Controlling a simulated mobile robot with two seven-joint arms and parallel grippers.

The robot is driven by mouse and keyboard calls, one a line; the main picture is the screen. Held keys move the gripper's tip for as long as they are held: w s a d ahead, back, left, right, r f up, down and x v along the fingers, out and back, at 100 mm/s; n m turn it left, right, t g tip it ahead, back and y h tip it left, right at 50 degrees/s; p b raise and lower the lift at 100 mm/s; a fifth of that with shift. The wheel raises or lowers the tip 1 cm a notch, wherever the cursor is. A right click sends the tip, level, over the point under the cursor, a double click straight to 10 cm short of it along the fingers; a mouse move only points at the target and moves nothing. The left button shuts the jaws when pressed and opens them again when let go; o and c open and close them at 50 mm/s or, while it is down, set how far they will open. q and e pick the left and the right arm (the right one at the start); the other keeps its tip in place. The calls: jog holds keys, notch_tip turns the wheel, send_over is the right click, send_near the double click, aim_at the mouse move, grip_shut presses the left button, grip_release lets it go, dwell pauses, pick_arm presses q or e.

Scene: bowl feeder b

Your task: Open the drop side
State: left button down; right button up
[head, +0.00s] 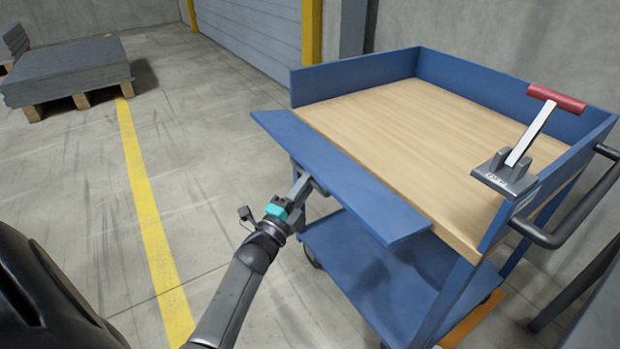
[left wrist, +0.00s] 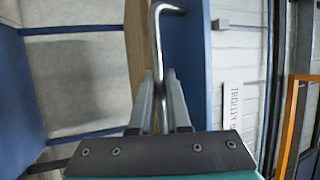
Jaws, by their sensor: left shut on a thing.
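The blue drop side (head: 340,170) of the cart is folded outward along the near-left edge of the wooden deck (head: 410,130). It lies close to level, and the deck edge beside it is open. My left gripper (head: 312,184) is under the panel's outer part. In the left wrist view its fingers (left wrist: 160,95) are closed around a bent metal handle (left wrist: 157,45) in front of a blue panel (left wrist: 187,75). In the head view the handle is mostly hidden by the panel and the gripper. My right gripper is not in view.
A latch with a red grip (head: 556,98) stands raised at the cart's right corner. Beyond it is a dark push handle (head: 575,215). A blue lower shelf (head: 345,250) lies below. A loaded pallet (head: 68,72) stands far left. The floor left of the cart is clear.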

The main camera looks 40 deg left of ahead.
pick_arm(q)
jog(key=shift+a+r, duration=0.1)
jog(key=shift+a, duration=0.1)
dwell(0.4)
jog(key=c, duration=1.1)
grip_release()
jog(key=shift+o, duration=1.1)
jog(key=shift+d, duration=0.1)
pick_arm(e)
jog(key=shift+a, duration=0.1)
pick_arm(q)
jog(key=shift+s+d, duration=0.1)
jog(key=v, duration=1.5)
jog(key=shift+f, duration=0.25)
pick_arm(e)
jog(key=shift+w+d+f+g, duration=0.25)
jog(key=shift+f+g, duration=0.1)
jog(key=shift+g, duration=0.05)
